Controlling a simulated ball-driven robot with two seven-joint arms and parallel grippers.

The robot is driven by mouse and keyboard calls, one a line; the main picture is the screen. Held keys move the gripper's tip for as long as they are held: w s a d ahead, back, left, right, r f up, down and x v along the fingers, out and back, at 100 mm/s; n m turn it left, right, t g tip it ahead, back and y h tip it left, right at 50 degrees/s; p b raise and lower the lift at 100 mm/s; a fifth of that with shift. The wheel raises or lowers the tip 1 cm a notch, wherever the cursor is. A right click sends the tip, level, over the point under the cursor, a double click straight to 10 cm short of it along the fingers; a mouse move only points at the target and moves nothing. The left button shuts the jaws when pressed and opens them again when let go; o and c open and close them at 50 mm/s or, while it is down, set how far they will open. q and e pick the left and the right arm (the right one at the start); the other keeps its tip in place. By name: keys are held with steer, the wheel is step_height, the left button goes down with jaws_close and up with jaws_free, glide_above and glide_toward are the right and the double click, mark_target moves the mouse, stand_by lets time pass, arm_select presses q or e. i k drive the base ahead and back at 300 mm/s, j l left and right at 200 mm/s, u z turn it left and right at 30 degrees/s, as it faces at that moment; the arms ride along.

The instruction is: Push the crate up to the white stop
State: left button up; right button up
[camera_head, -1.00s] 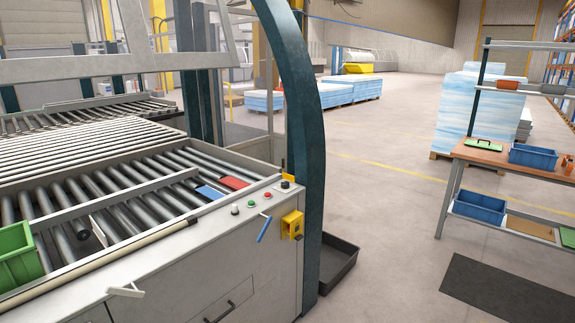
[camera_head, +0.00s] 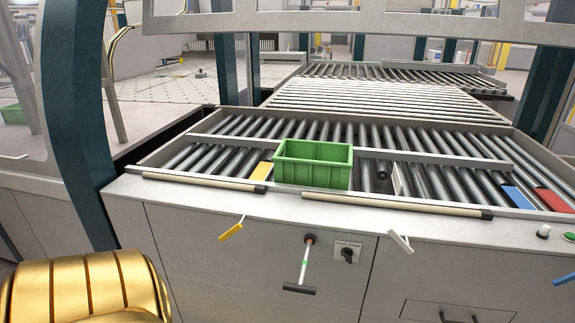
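The green crate (camera_head: 313,173) sits upright on the roller bed (camera_head: 440,140), near its front edge. It looks empty. A small white upright plate (camera_head: 396,180), which looks like the white stop, stands among the rollers to the right of the crate. Bare rollers show in the gap between them, so the two are apart. Neither of my grippers is in view. A gold rounded part at the lower left looks like part of my own arm.
A long grey rail (camera_head: 440,157) crosses the rollers behind the crate. A yellow strip (camera_head: 262,171) lies to the crate's left; blue (camera_head: 517,197) and red (camera_head: 553,199) strips lie far right. Yellow (camera_head: 231,231) and white (camera_head: 401,241) levers and a T-handle (camera_head: 303,265) project from the front panel.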

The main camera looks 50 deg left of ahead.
mark_target(311, 164)
steer(key=u, duration=1.5)
steer(key=j+z, duration=0.1)
steer(key=z, duration=0.4)
steer(key=i+j+z, duration=0.1)
steer(key=z, duration=0.35)
steer(key=j+z, duration=0.5)
steer(key=j, duration=0.35)
steer(key=k+j+z, duration=0.1)
steer(key=j+z, duration=0.4)
steer(key=j, duration=0.35)
